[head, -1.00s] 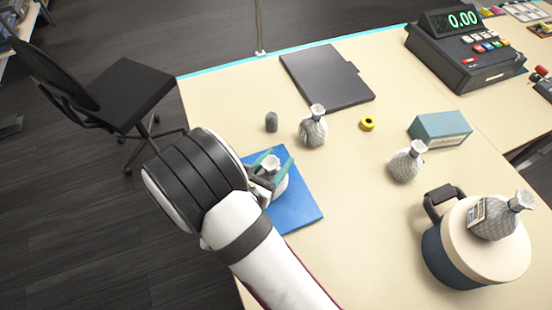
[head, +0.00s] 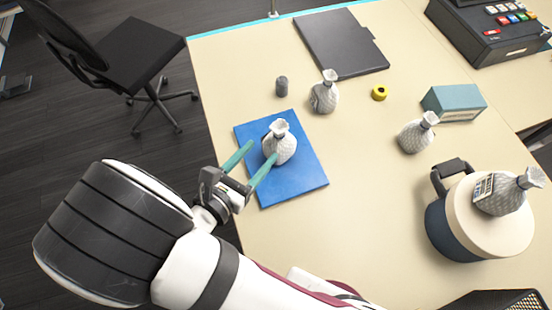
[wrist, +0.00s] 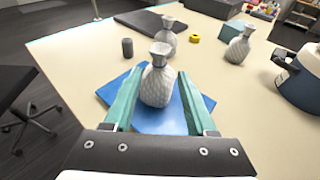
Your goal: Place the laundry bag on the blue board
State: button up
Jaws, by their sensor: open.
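A white-grey patterned laundry bag (head: 280,145) with a gathered neck stands upright on the blue board (head: 300,186). It also shows upright in the wrist view (wrist: 158,86). My gripper (head: 257,162) is open, with its teal fingers at the near left side of that bag. In the wrist view the fingers (wrist: 160,100) lie apart on either side of the bag, with gaps between. Similar bags stand behind the board (head: 324,96) and to the right on the table (head: 416,134). Another lies tilted with a label on a round lidded container (head: 508,194).
The round container (head: 452,231) has a dark handle and stands at the right. A grey cylinder (head: 282,87), yellow ring (head: 379,93), teal box (head: 454,103), dark flat folder (head: 341,42) and cash register (head: 490,28) are on the table. A black chair (head: 139,50) stands left.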

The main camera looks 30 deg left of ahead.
jog(key=w+d+r+m+g+h, duration=0.2)
jog(key=d+r+m+g+h, duration=0.15)
jog(key=d+m, duration=0.45)
jog(key=w+d+r+m+g+h, duration=0.15)
jog(key=d+m+g+h, duration=0.35)
jog(key=d, duration=0.5)
jog(key=s+d+r+m+g+y, duration=0.2)
jog(key=s+d+m+g+y, duration=0.2)
jog(key=s+d+m+g, duration=0.8)
jog(key=a+r+m+t+y, duration=0.2)
jog(key=a+m+t+y, duration=0.3)
jog(key=m, duration=1)
jog(key=shift+s+a+y, duration=0.15)
jog(key=shift+a+y, duration=0.65)
jog(key=shift+y, duration=0.45)
